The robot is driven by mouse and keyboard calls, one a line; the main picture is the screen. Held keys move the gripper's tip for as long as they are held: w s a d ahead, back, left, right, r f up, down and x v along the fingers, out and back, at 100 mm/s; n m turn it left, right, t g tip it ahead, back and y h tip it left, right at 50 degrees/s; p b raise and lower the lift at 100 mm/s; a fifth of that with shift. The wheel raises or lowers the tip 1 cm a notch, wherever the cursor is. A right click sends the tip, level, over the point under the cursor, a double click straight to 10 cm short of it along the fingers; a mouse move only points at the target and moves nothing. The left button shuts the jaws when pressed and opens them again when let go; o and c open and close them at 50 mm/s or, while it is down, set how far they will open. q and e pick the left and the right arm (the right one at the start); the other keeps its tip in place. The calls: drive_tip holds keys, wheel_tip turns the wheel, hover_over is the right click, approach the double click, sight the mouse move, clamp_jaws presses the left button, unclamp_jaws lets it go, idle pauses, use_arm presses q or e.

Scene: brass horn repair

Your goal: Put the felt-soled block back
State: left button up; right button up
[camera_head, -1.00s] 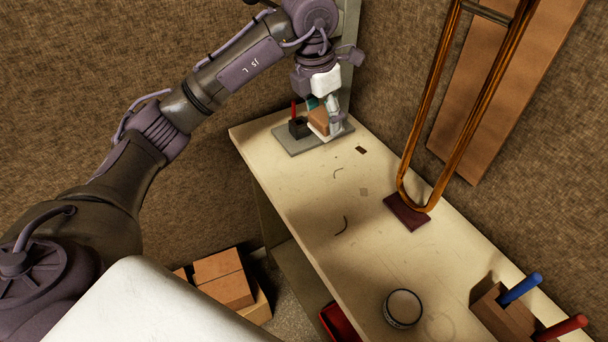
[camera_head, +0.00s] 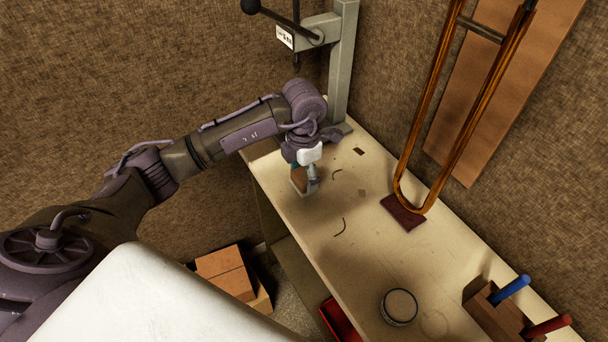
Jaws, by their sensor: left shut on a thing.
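My left gripper (camera_head: 306,182) is shut on the felt-soled block (camera_head: 298,179), a small brown block with a pale underside. It is at the far left part of the bench top, near the left edge. I cannot tell whether the block touches the bench or is held just above it. The gripper's fingers hide part of the block. My right gripper is not in view.
A grey press (camera_head: 343,70) stands at the bench's far end, its base mostly hidden by my arm. A round tin (camera_head: 399,307) and a wooden tool block (camera_head: 492,312) are nearer. The middle bench top (camera_head: 355,255) is mostly clear.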

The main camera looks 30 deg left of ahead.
sight(304, 174)
use_arm(q)
drive_tip(key=shift+f, duration=0.55)
drive_tip(key=o, duration=0.6)
drive_tip(key=shift+f, duration=0.15)
drive_tip(key=shift+c, duration=0.2)
drive_tip(key=o, duration=0.5)
drive_tip(key=shift+c, duration=0.2)
drive_tip(key=shift+r, duration=0.2)
drive_tip(key=shift+r, duration=0.25)
wheel_tip(304, 174, up, 12)
drive_tip(key=b, duration=0.3)
drive_tip(key=shift+f, duration=0.25)
